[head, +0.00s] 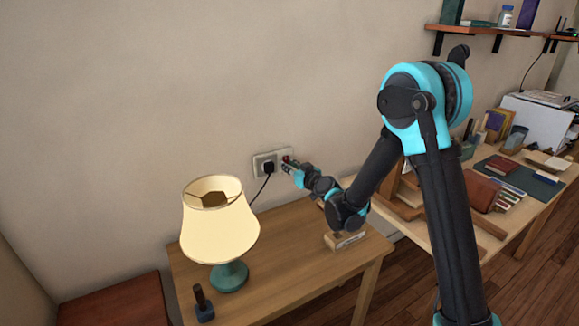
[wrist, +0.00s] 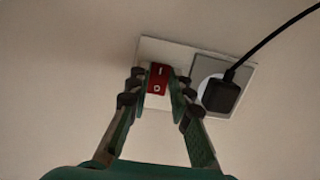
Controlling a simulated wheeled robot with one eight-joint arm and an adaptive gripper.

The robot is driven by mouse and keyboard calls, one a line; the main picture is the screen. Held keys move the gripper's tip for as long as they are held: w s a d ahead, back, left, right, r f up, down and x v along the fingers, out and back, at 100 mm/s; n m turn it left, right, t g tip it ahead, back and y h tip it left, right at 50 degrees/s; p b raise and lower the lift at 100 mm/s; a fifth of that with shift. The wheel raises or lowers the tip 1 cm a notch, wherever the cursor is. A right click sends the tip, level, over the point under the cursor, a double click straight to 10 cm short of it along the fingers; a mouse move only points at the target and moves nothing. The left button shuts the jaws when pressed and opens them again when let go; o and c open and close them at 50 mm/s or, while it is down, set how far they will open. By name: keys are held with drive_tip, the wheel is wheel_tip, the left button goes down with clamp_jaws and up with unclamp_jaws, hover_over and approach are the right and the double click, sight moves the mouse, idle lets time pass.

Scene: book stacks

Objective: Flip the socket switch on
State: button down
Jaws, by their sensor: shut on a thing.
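The socket switch is a red rocker (wrist: 158,79) marked I and O on a pale wall plate (wrist: 151,46). My gripper (wrist: 156,88) is at the plate in the wrist view, one finger on each side of the red rocker and shut on it. In the head view my gripper (head: 291,166) reaches the right part of the wall plate and hides most of the switch. A grey socket (wrist: 240,75) beside the switch holds a black plug (wrist: 221,94) with a black cord. Which way the rocker is tipped I cannot tell.
A lamp (head: 219,222) with a cream shade and teal base stands on a wooden table (head: 290,240) below the socket. A dark bottle (head: 203,304) and a small wooden block (head: 346,240) are also there. A cluttered desk (head: 480,212) stands at the right.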

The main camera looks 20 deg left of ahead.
drive_tip(key=c, duration=1.6)
unclamp_jaws()
drive_tip(key=shift+c, duration=0.2)
drive_tip(key=shift+s, duration=0.1)
drive_tip(key=v, duration=1.2)
drive_tip(key=shift+r, duration=0.1)
drive_tip(key=s+d+f+m+g+h, duration=0.2)
drive_tip(key=s+d, duration=0.5)
drive_tip(key=d, duration=0.7)
drive_tip(key=s+d+f+m+g+h, duration=0.2)
drive_tip(key=s+d+f+m+h, duration=0.2)
drive_tip(key=d, duration=1)
drive_tip(key=s+d+f+m+g+h, duration=0.2)
drive_tip(key=s+d+f+m+h, duration=0.2)
drive_tip(key=s+d, duration=0.5)
drive_tip(key=d+h, duration=0.2)
drive_tip(key=d, duration=0.3)
drive_tip(key=shift+s+d+h, duration=0.15)
drive_tip(key=shift+s+h, duration=0.15)
drive_tip(key=shift+h, duration=0.1)
